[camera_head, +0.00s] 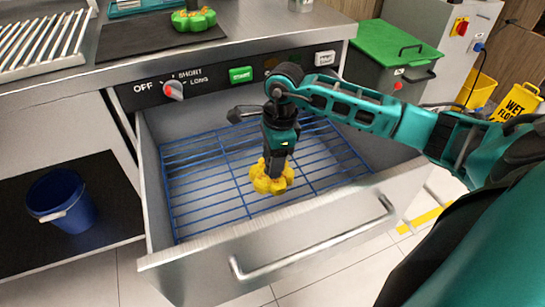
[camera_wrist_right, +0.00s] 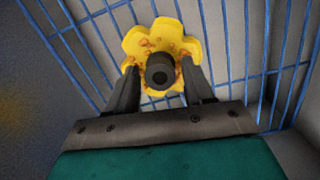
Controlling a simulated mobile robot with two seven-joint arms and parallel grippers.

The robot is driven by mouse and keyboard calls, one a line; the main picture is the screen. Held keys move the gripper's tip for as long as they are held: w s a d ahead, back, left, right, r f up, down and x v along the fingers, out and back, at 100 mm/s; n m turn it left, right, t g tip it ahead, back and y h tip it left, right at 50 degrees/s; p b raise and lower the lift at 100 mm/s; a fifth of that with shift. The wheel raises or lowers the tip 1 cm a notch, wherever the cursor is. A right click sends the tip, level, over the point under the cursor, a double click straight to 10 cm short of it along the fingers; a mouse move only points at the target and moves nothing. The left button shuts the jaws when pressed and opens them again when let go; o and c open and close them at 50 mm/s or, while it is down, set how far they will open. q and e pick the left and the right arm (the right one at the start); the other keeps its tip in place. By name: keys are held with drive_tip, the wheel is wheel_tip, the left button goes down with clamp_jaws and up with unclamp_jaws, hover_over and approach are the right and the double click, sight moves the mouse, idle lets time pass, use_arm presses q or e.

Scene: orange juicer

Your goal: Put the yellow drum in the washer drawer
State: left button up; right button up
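The yellow drum (camera_head: 270,178), shaped like a flower with rounded lobes, is inside the open washer drawer (camera_head: 300,235), over its blue wire rack. My right gripper (camera_head: 275,168) points down at it. In the right wrist view the fingers (camera_wrist_right: 160,75) stand on either side of the dark hub of the yellow drum (camera_wrist_right: 157,42). Gaps show beside the hub, but I cannot tell whether the fingertips press on the yellow body. I also cannot tell whether the drum rests fully on the rack (camera_head: 205,185). My left gripper is not in view.
A green drum (camera_head: 193,18) sits on a black mat (camera_head: 150,38) on the counter. The washer panel has a knob (camera_head: 173,90) and a green button (camera_head: 240,74). A blue bucket (camera_head: 62,200) stands at left. A green-lidded bin (camera_head: 395,50) and a yellow sign (camera_head: 519,100) are at right.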

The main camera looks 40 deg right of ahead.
drive_tip(key=shift+o, duration=0.4)
drive_tip(key=shift+r, duration=0.15)
drive_tip(key=shift+r+p, duration=0.3)
wheel_tip(320, 180, up, 11)
drive_tip(key=d+p, duration=0.1)
drive_tip(key=p, duration=0.1)
drive_tip(key=shift+s+d+r, duration=0.2)
drive_tip(key=shift+s, duration=0.05)
